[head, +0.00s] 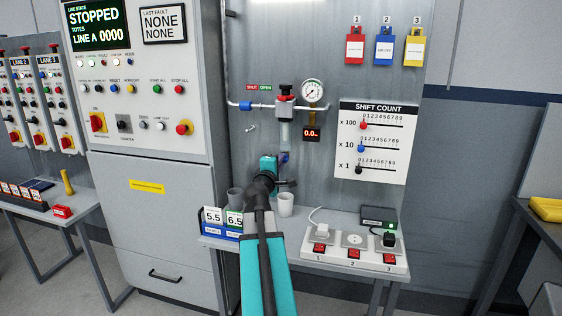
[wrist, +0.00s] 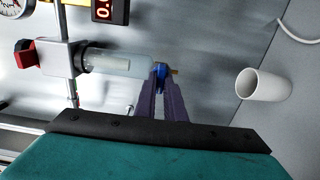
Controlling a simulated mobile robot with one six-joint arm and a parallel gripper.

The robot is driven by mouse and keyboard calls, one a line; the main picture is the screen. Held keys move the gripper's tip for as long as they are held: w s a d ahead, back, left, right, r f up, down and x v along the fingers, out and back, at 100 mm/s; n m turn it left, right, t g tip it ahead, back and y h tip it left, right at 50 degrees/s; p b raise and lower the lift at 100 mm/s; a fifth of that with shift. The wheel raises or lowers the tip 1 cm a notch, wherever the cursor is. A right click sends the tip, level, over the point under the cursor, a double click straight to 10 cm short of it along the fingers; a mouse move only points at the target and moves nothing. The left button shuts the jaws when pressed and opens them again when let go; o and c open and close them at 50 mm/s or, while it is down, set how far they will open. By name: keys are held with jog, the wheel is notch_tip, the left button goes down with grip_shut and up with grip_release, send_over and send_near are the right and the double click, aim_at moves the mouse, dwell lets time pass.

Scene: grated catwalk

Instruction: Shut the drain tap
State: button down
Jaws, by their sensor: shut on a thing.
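The drain tap (wrist: 161,72) is a small blue piece with a brass-coloured tip at the lower end of a clear filter bowl (wrist: 118,62). In the head view the tap (head: 285,157) shows just below the bowl (head: 285,134). My gripper (wrist: 161,88) has its two purple fingers close together on the tap, one on each side. In the head view my gripper (head: 281,159) reaches up to the tap from below, and my wrist covers part of the panel. The fingers hide much of the tap; whether it is open or shut cannot be told.
A red-knobbed regulator (head: 285,98), a round gauge (head: 312,92) and a display (head: 312,134) reading about 0.0 sit around the bowl. A white cup (head: 286,204) stands on the shelf below, beside my arm. A dark cup (head: 235,198) and a socket strip (head: 353,253) are near.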

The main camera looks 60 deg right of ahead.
jog(key=shift+w+a+f, duration=0.1)
jog(key=shift+f, duration=0.1)
jog(key=c, duration=1.8)
grip_release()
jog(key=shift+c, duration=0.2)
jog(key=shift+r, duration=0.1)
jog(key=shift+a, duration=0.1)
jog(key=b+v, duration=0.2)
jog(key=v, duration=0.3)
jog(key=shift+s+a, duration=0.25)
jog(key=b+v, duration=0.2)
jog(key=b, duration=0.5)
jog(key=shift+a, duration=0.2)
